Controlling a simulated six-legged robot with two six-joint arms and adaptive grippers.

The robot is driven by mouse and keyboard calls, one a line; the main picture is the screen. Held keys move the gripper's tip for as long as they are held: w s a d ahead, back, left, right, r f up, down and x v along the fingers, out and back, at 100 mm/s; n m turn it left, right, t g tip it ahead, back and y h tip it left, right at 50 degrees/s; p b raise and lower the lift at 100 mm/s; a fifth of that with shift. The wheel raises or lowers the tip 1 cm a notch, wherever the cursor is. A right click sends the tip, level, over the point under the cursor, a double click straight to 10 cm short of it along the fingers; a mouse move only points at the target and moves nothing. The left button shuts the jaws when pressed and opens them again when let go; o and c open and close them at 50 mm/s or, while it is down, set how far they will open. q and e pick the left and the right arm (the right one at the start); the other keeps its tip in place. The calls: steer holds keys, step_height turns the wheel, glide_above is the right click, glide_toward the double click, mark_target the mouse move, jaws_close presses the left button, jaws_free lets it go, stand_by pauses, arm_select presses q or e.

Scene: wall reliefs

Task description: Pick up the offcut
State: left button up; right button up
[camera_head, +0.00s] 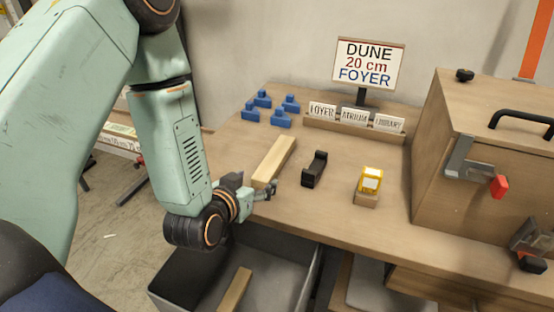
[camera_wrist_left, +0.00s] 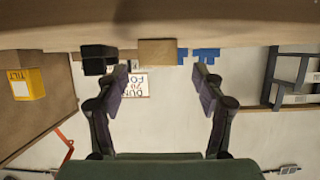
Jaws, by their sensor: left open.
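A pale wooden offcut (camera_head: 273,160) lies lengthwise on the workbench, near its left edge. A similar wooden piece (camera_head: 235,290) lies in the grey bin below. My left gripper (camera_head: 266,190) is at the near end of the offcut on the bench. In the left wrist view, which shows the scene upside down, its two fingers (camera_wrist_left: 163,82) are spread with nothing between them. The offcut's end face (camera_wrist_left: 157,52) shows ahead, between the finger lines. I cannot tell whether a finger touches it. My right gripper is not in view.
A black cradle (camera_head: 315,169) and a yellow tilt gauge (camera_head: 370,180) stand right of the offcut. Blue pieces (camera_head: 272,108), a card rack (camera_head: 353,126) and a sign (camera_head: 368,64) are behind. A wooden box (camera_head: 485,150) with clamps fills the right. The grey bin (camera_head: 300,262) stands below.

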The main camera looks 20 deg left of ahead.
mark_target(262, 174)
arm_select(q)
steer(key=shift+w+d, duration=0.1)
steer(key=shift+w, duration=0.15)
steer(key=shift+w+f+b, duration=0.15)
steer(key=shift+w+b, duration=0.2)
steer(key=shift+w, duration=0.05)
steer(key=b+x, duration=0.1)
steer(key=x, duration=0.4)
steer(key=shift+w+f+b, duration=0.1)
steer(key=shift+b, duration=0.3)
steer(key=shift+w+d, duration=0.1)
steer(key=shift+w, duration=0.05)
steer(key=shift+w+a, duration=0.1)
steer(key=shift+a, duration=0.1)
